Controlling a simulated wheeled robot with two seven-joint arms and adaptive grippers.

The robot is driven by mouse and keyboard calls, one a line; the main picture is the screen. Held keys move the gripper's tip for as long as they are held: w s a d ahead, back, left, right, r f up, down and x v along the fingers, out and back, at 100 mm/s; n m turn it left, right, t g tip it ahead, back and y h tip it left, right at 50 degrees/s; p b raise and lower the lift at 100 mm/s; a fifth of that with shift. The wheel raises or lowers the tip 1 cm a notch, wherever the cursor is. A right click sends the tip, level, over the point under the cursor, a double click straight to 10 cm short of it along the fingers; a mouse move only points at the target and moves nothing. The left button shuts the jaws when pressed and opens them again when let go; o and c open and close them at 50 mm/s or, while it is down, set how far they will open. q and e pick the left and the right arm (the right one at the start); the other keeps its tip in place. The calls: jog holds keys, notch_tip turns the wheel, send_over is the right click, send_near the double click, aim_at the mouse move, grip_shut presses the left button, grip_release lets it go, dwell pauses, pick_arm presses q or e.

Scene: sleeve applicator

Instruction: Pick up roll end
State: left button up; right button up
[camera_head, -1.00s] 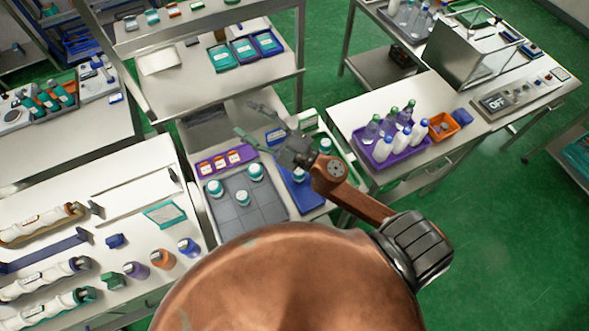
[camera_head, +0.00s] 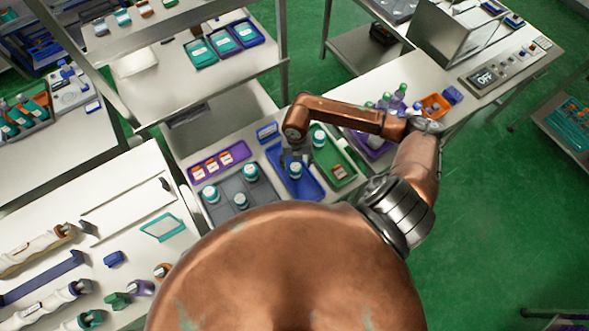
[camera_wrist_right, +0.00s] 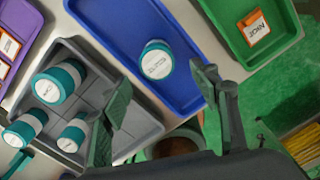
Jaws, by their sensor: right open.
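A short white roll with a teal band, seen from its end, stands in the blue tray; it shows in the head view (camera_head: 295,171) and the wrist view (camera_wrist_right: 157,60). The blue tray (camera_wrist_right: 113,27) is otherwise bare in the wrist view. My right gripper (camera_head: 293,152) points down over the blue tray, its fingers partly hidden by its own arm. In the wrist view the right gripper (camera_wrist_right: 163,80) has its fingers spread and empty, with the roll just beyond the tips, apart from them. My left gripper is out of view.
A grey divided tray (camera_wrist_right: 140,120) with three similar rolls lies to the left. A green tray (camera_head: 345,155) on the right holds a similar roll (camera_head: 319,139) and an orange labelled item (camera_wrist_right: 253,28). A purple tray (camera_head: 238,149) is at the left. Tray rims stand close together.

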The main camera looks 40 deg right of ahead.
aim_at(296, 166)
jog(key=shift+f, duration=0.5)
jog(key=f, duration=0.1)
jog(key=f+p, duration=0.1)
jog(key=f, duration=0.1)
jog(key=w+f+p, duration=0.1)
jog(key=f, duration=0.1)
jog(key=shift+d+f, duration=0.2)
jog(key=shift+f, duration=0.05)
jog(key=shift+s, duration=0.1)
jog(key=shift+c, duration=0.5)
jog(key=c, duration=1.1)
jog(key=shift+c, duration=0.3)
jog(key=shift+r, duration=0.15)
